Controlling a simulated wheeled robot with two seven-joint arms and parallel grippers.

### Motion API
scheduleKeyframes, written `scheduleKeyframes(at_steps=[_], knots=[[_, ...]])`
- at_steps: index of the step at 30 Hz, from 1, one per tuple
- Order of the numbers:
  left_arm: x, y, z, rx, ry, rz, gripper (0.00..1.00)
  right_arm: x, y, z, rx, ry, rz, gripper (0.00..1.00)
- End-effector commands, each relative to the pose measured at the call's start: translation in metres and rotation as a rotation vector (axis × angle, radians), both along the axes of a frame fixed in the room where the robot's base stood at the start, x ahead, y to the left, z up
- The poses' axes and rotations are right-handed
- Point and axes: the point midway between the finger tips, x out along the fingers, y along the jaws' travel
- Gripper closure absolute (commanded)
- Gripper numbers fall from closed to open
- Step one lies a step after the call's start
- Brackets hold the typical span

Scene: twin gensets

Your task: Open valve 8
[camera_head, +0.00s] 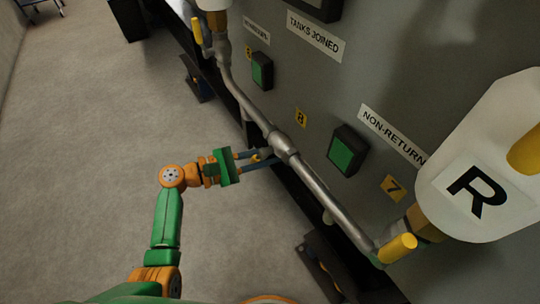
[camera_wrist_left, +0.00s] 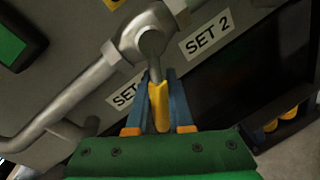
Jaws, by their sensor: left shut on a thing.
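Valve 8 sits on the grey metal pipe (camera_head: 244,101), below the yellow "8" label (camera_head: 301,117) on the panel. Its yellow handle (camera_wrist_left: 158,105) points toward my left wrist camera, out from a round metal valve body (camera_wrist_left: 150,42). My left gripper (camera_head: 268,157) reaches the valve from the left. Its two blue fingers are shut on the handle, one on each side. In the head view the fingers hide most of the handle. My right gripper is not in view.
A yellow handle (camera_head: 398,248) is by the "7" label, beside the white tank marked R (camera_head: 480,190). Another yellow handle (camera_head: 196,31) is at the pipe's upper end. Green square panels (camera_head: 346,152) are on the grey wall. The floor (camera_head: 100,120) at left is clear.

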Motion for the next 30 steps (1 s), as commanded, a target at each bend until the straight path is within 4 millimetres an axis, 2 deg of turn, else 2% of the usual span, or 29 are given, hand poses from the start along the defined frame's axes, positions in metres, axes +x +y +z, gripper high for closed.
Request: scheduleKeyframes(at_steps=[9, 23, 24, 26, 27, 30], knots=[[0.0036, 0.0025, 0.0023, 0.055, -0.076, 0.000, 1.00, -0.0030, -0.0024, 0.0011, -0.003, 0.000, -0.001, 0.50], [0.0041, 0.0028, 0.0027, 0.060, -0.085, 0.001, 1.00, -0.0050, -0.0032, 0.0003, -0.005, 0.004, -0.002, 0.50], [0.0042, 0.0029, 0.0028, 0.060, -0.085, 0.001, 0.70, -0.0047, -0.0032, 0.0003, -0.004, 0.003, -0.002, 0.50], [0.0041, 0.0028, 0.0027, 0.060, -0.085, 0.001, 0.54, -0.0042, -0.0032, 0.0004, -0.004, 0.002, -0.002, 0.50], [0.0041, 0.0028, 0.0027, 0.060, -0.085, 0.000, 0.51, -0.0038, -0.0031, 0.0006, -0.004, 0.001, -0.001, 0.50], [0.0042, 0.0028, 0.0027, 0.060, -0.085, 0.000, 0.51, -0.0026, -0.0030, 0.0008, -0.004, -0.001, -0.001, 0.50]])
